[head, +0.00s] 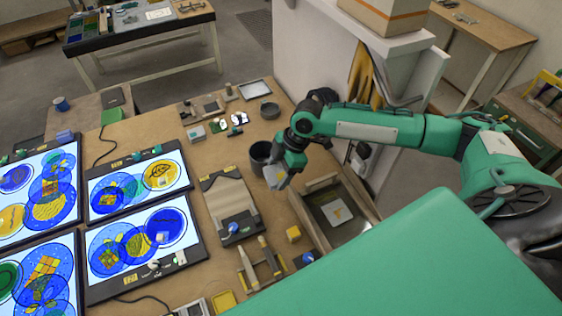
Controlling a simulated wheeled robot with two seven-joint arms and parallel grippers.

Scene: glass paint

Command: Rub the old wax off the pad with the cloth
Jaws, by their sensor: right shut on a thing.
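My right gripper (284,170) comes in from the right and points down over the wooden table, beside a dark round pot. It is shut on a light grey thing, which looks like the folded cloth (274,178), held at the fingertips. To its lower right is a shallow wooden-framed tray with a grey metal floor (324,196). A pale square patch (337,212) lies in it, which may be the pad; I cannot make out wax on it. The cloth is apart from this tray. My left gripper is not in view.
Lit panels with coloured glass circles (135,187) fill the left of the table. The dark pot (260,155) stands next to my gripper. A beige sheet on a board (229,198), brushes in a wooden rack (262,262) and a yellow block (293,233) lie nearer. A white partition (310,50) rises behind.

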